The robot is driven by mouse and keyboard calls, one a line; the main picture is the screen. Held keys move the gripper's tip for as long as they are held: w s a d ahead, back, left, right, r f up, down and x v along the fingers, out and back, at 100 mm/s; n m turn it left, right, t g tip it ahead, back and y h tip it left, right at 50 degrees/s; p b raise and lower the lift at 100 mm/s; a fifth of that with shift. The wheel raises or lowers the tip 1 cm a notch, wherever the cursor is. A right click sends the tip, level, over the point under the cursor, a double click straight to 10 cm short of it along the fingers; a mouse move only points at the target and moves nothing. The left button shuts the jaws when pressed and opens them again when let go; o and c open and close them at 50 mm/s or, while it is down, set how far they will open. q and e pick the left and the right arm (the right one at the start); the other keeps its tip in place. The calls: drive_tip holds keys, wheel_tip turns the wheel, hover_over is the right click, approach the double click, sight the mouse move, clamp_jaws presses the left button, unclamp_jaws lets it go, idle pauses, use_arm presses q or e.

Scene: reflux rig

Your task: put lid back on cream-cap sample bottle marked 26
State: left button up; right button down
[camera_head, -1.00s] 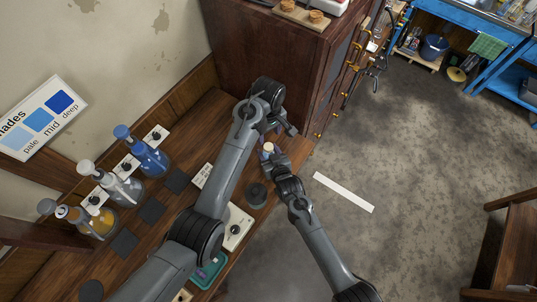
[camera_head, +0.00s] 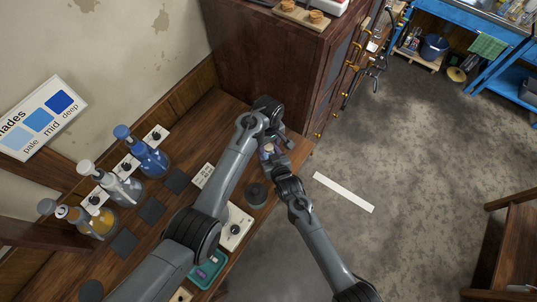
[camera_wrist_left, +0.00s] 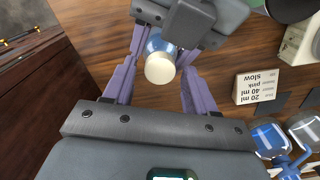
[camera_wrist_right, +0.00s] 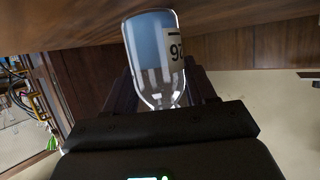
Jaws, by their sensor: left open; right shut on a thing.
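The sample bottle (camera_wrist_right: 150,45) is clear glass with blue contents and a label that appears upside down, its digits partly cut off. My right gripper (camera_wrist_right: 160,88) is shut on it and holds it over the bench's front right end. The cream cap (camera_wrist_left: 160,68) shows at the bottle's top in the left wrist view; I cannot tell how firmly it sits. My left gripper (camera_wrist_left: 160,75) is open, with one finger on each side of the cap and bottle. In the head view, my left gripper (camera_head: 273,146) meets the right one there and partly hides the bottle.
A dark round piece (camera_head: 256,194) and a white device with a knob (camera_head: 236,229) stand on the bench nearby. A small printed card (camera_head: 203,175) lies behind. Three flasks, including a blue one (camera_head: 148,157), stand along the wall. A tall wooden cabinet (camera_head: 265,55) closes the far end.

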use_arm(q)
drive_tip(key=shift+f, duration=0.35)
clamp_jaws()
drive_tip(key=m, duration=1.4)
drive_tip(key=shift+m, duration=0.3)
drive_tip(key=m, duration=0.3)
drive_tip(key=shift+o, duration=0.3)
unclamp_jaws()
drive_tip(key=shift+d, duration=0.1)
